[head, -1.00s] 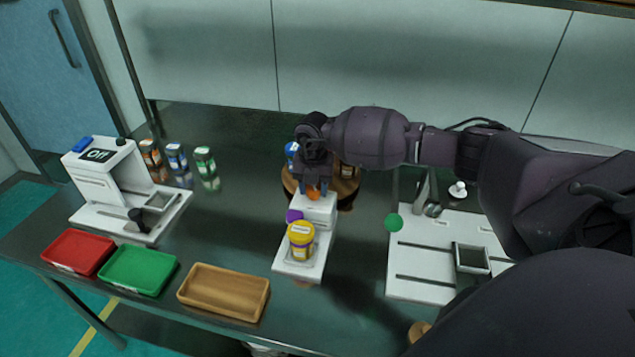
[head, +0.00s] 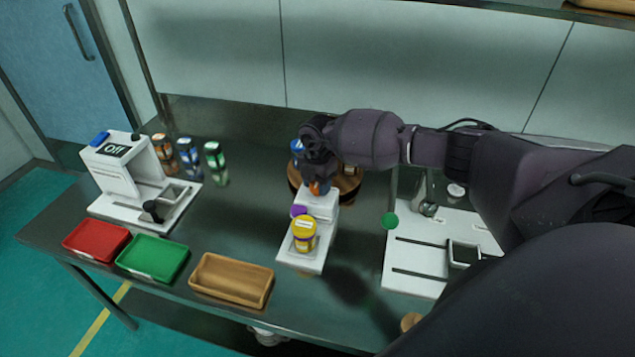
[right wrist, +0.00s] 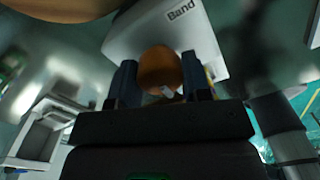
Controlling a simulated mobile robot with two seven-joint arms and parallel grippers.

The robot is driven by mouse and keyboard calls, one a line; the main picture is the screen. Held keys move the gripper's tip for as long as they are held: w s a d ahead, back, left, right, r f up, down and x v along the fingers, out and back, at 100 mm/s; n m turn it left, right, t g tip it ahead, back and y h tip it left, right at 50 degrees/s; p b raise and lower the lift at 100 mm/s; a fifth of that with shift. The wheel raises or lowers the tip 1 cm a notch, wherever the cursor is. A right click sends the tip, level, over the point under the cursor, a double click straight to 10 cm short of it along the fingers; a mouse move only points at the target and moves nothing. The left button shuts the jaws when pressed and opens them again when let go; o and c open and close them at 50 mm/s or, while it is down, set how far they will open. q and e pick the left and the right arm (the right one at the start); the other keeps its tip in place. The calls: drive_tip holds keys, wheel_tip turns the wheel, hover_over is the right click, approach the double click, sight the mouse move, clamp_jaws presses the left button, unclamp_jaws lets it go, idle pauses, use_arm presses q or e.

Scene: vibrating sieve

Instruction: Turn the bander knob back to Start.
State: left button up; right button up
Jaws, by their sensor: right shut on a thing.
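The knob's exact pointing direction is hard to tell. My left gripper is not in view.
A round wooden stand (head: 346,182) is right behind the bander. A white machine reading "Off" (head: 118,165) stands left, near several jars. Red (head: 97,241), green (head: 153,258) and wooden (head: 232,280) trays line the front. A white slotted plate (head: 416,262) lies right.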

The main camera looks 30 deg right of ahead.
sight(317, 183)
drive_tip(key=o, duration=0.9)
wheel_tip(317, 183, up, 11)
drive_tip(key=shift+f, duration=0.1)
idle(0.7)
